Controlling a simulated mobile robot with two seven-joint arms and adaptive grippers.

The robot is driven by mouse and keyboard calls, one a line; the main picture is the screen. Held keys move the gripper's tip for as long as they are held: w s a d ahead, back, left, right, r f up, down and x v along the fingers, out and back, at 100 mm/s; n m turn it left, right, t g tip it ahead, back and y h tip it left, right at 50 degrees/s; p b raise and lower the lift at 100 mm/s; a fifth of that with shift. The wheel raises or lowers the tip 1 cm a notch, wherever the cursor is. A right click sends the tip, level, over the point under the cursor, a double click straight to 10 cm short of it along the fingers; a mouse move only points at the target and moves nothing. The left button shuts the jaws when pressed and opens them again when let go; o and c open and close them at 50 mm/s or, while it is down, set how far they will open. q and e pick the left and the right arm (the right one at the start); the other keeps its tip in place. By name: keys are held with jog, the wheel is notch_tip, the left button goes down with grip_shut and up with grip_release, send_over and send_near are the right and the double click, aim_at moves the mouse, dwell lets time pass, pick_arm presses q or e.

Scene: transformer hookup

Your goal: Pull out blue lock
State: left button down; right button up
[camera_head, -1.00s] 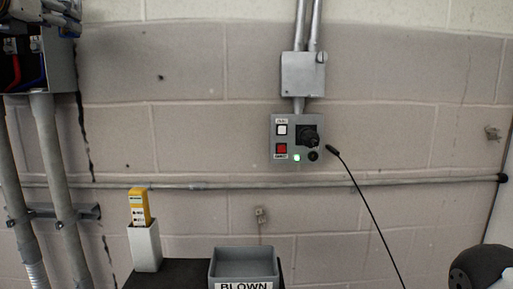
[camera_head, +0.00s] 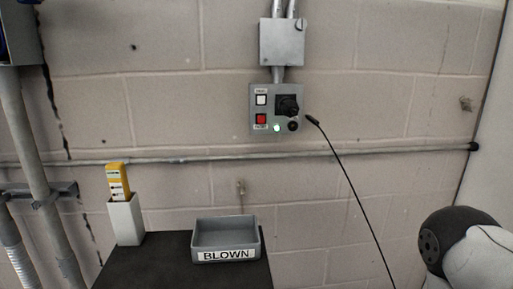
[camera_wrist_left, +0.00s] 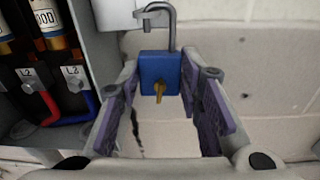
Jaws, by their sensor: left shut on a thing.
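The blue lock (camera_wrist_left: 160,68) is a padlock with a brass key (camera_wrist_left: 159,91) in its face and a grey shackle (camera_wrist_left: 172,28) standing above its body. The shackle's hooked end is beside a grey tab at the edge of the open box; I cannot tell whether it still passes through the tab. My left gripper (camera_wrist_left: 160,75) is shut on the lock, with one purple-padded finger at each side of its body. In the head view neither the lock nor the left gripper shows. My right gripper is out of view.
An open grey box (camera_wrist_left: 95,65) with fuses and red and blue cables is left of the lock. A control panel (camera_head: 262,98) with a green light is on the wall. A grey "BLOWN" bin (camera_head: 227,254) and a white holder (camera_head: 126,222) with a yellow tester (camera_head: 118,183) stand on a dark table.

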pick_arm(q)
jog(key=shift+r, duration=1.15)
jog(key=shift+r, duration=0.2)
jog(key=d, duration=0.4)
jog(key=shift+w, duration=0.25)
jog(key=s, duration=0.5)
jog(key=shift+d, duration=0.35)
